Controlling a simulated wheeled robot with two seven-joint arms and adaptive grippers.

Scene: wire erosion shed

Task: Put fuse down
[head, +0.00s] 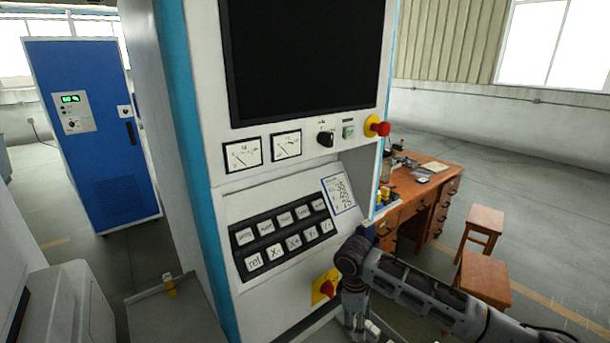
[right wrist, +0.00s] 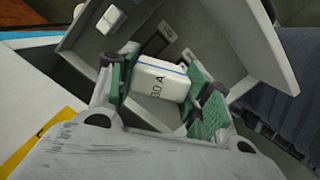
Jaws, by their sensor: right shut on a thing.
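My right gripper (head: 358,326) points down in front of the machine's lower front, at the bottom of the head view. In the right wrist view it is shut on a white fuse (right wrist: 161,80) marked "30 A", held between the green finger pads. Beyond the fuse is a grey, box-like holder with raised walls (right wrist: 238,45). Another small white block (right wrist: 110,19) sits inside it. I cannot tell whether the fuse touches the holder. My left gripper is not in view.
The machine cabinet (head: 255,190) carries a screen, a keypad (head: 283,237) and a red knob (head: 327,289) close beside my right gripper. A wooden desk (head: 440,178) and stools (head: 486,275) stand to the right. A blue cabinet (head: 95,150) stands at left.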

